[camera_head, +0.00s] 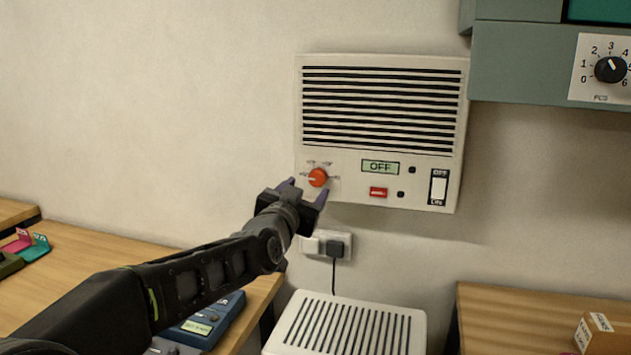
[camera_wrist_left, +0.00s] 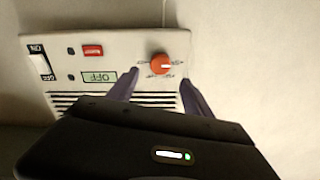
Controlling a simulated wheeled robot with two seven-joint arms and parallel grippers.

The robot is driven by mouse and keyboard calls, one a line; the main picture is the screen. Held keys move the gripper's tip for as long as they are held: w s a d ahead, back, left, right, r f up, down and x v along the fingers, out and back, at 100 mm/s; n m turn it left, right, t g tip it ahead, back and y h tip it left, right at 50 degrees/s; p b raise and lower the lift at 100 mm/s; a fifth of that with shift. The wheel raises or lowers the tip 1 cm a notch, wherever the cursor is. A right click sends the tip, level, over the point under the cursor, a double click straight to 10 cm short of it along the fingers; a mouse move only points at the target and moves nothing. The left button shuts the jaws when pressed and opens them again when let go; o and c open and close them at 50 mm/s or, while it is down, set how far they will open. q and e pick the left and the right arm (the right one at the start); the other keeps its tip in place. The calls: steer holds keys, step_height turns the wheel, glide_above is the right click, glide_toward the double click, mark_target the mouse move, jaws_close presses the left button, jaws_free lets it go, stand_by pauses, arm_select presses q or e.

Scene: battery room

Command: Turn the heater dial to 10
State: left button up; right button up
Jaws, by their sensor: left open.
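The wall heater (camera_head: 380,130) is a cream box with a dark slatted grille. Its red-orange round dial (camera_head: 318,177) sits at the lower left of the front, with small markings around it that are too small to read. The dial also shows in the left wrist view (camera_wrist_left: 170,64), with a white pointer line. My left gripper (camera_head: 305,190) is open just in front of and below the dial. In the left wrist view its two purple fingers (camera_wrist_left: 158,88) are spread, with the dial beyond and between their tips; I see no contact. My right gripper is not in view.
The heater has a display (camera_head: 380,167) reading OFF, a red button (camera_head: 378,192) and an ON/OFF rocker switch (camera_head: 438,188). A wall socket with plugs (camera_head: 327,246) is below. A grey cabinet with a numbered knob (camera_head: 610,69) hangs at right. A slatted white unit (camera_head: 345,328) stands below.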

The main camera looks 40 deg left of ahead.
mark_target(317, 179)
arm_select(q)
steer(key=p+x, duration=0.1)
steer(key=x, duration=0.6)
steer(key=shift+w+a+p, duration=0.1)
steer(key=shift+w+p, duration=0.15)
steer(key=shift+p, duration=0.1)
steer(key=shift+c, duration=0.3)
jaws_close()
